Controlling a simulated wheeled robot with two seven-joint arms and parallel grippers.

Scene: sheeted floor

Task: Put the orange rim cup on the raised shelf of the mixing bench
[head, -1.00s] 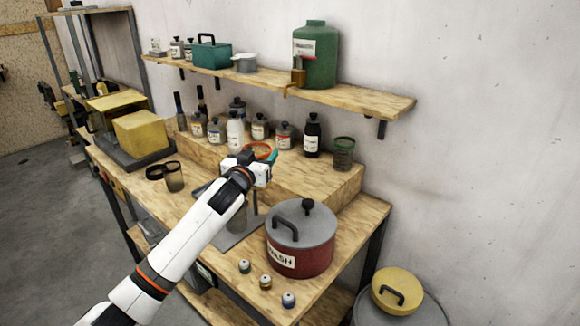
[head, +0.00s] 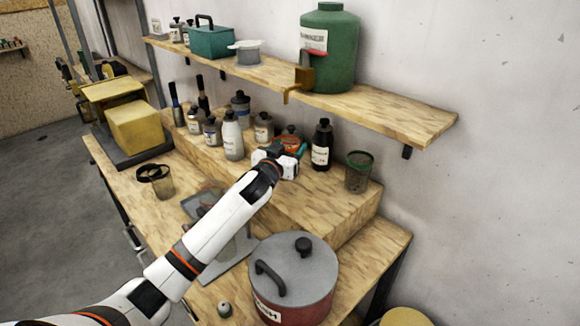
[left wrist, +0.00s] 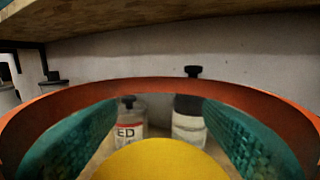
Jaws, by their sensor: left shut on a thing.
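The orange rim cup shows in the left wrist view as a wide orange rim (left wrist: 160,85) around the teal finger pads. In the head view it is mostly hidden behind my left gripper (head: 288,157); only a bit of orange shows. The left gripper is shut on the cup, over the raised shelf (head: 325,208) of the mixing bench, in front of the bottles. Whether the cup touches the shelf cannot be told. A yellow shape (left wrist: 160,160) low in the wrist view is unclear. My right gripper is not in view.
A dark bottle (head: 321,146) and a green mesh cup (head: 359,172) stand to the right on the raised shelf, several bottles (head: 232,137) to the left. A wall shelf (head: 380,109) hangs above. A red pot (head: 294,280) is in front. The raised shelf's front right is bare.

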